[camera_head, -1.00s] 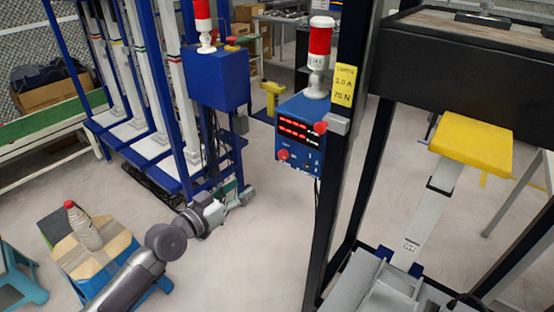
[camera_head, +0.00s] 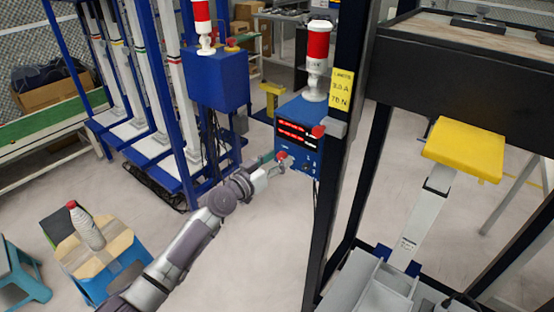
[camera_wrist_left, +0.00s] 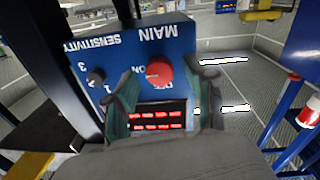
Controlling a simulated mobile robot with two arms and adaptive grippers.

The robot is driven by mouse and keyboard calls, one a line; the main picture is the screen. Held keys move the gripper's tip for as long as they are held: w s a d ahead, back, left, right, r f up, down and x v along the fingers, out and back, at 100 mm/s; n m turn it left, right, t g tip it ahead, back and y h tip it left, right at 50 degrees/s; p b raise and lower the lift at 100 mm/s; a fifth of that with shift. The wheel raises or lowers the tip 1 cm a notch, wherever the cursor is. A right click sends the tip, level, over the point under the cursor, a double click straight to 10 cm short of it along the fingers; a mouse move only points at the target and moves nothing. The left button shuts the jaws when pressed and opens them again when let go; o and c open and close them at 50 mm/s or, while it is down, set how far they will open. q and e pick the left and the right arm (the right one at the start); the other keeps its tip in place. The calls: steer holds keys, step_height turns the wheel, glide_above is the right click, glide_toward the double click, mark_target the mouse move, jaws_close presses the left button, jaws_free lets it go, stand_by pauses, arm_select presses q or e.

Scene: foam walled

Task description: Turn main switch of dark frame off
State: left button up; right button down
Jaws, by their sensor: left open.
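The dark frame (camera_head: 325,205) carries a blue control box (camera_head: 312,107) with red lit displays. Its main switch is a red round knob (camera_head: 281,155) low on the box's front face. In the left wrist view the box appears upside down, and the red knob (camera_wrist_left: 159,71) sits beside the MAIN label, with ON partly readable. Which way the knob is set cannot be told. My left gripper (camera_head: 277,163) is open at the box's front. In the wrist view its two green-padded fingers (camera_wrist_left: 164,82) stand on either side of the knob, apart from it. My right gripper is not in view.
A red button (camera_head: 319,131) and a red-white lamp (camera_head: 318,60) are on the box. A small black sensitivity knob (camera_wrist_left: 96,76) is beside the main switch. A blue frame with another box (camera_head: 218,80) stands left. A stool (camera_head: 105,262) holds a bottle (camera_head: 86,228).

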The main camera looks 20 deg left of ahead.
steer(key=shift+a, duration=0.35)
arm_select(q)
jaws_close()
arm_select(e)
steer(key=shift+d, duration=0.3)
